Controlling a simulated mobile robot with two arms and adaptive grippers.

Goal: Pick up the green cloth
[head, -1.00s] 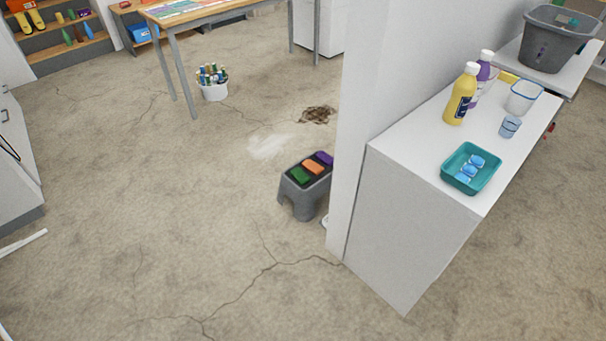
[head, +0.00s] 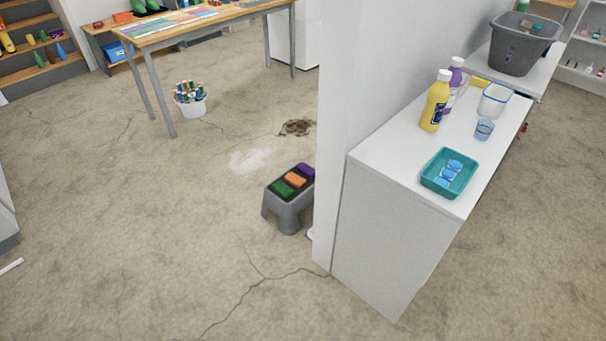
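A green cloth (head: 282,188) lies folded on the near left end of a low grey step stool (head: 290,212). An orange cloth (head: 295,180) lies beside it, and a purple cloth (head: 307,171) lies behind that, partly cut off by the white wall edge. The stool stands on the floor just left of the wall. Neither of my grippers shows in the head view.
A white wall end (head: 330,130) and a white counter (head: 385,240) stand right of the stool. The counter holds a teal tray (head: 430,187), bottles and cups. A table (head: 160,38) and a white bucket (head: 191,108) stand farther back. The floor left of the stool is clear.

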